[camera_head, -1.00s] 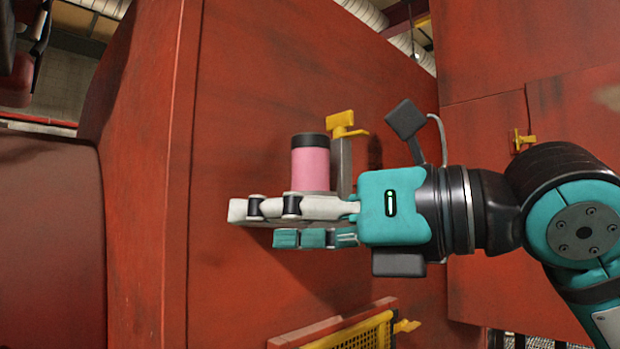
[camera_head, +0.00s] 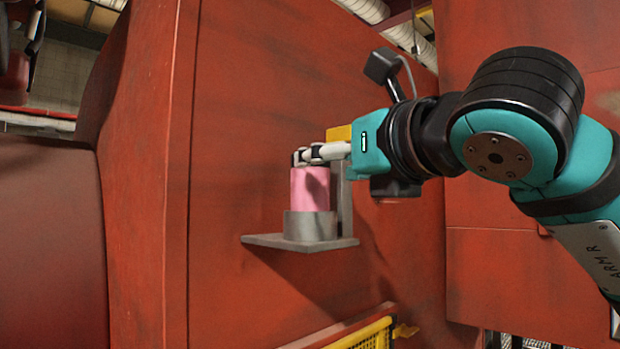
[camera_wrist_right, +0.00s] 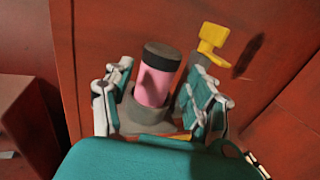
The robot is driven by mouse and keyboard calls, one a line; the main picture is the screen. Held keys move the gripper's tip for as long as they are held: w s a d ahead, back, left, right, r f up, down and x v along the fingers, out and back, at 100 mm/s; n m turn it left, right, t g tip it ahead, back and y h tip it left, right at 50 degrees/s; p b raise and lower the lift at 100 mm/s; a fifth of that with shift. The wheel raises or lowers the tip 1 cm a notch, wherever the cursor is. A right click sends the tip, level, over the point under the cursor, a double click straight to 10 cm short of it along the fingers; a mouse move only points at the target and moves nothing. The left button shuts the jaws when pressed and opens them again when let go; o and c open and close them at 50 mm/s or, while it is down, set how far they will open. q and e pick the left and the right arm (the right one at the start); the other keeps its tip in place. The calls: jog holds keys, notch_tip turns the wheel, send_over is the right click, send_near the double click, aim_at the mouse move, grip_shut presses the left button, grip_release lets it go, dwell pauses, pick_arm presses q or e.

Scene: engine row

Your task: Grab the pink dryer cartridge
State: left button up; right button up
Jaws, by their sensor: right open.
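The pink dryer cartridge (camera_head: 310,190) stands upright in a grey round holder (camera_head: 309,226) on a small grey shelf (camera_head: 262,241) fixed to the red wall. In the right wrist view the cartridge (camera_wrist_right: 154,86) shows its dark cap and leans in the picture between the two fingers. My right gripper (camera_head: 308,154) is at the height of the cartridge's top and hides the cap in the head view. In the wrist view the right gripper (camera_wrist_right: 158,100) is open, with a finger on each side of the cartridge. My left gripper is not in view.
A yellow handle on a grey post stands right beside the cartridge; it shows in the right wrist view (camera_wrist_right: 212,42). A yellow mesh guard (camera_head: 365,335) is below the shelf. Red panels rise left and right. The space left of the shelf is clear.

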aim_at(320, 167)
jog(key=p+x, duration=0.4)
jog(key=x, duration=0.2)
jog(key=shift+w+f, duration=0.1)
jog(key=shift+w, duration=0.2)
jog(key=shift+w+a+f, duration=0.2)
jog(key=shift+w, duration=0.05)
jog(key=shift+s, duration=0.1)
jog(key=shift+c, duration=0.4)
jog(key=shift+d, duration=0.1)
jog(key=shift+c, duration=1.2)
jog(key=shift+r, duration=0.1)
jog(key=c, duration=0.7)
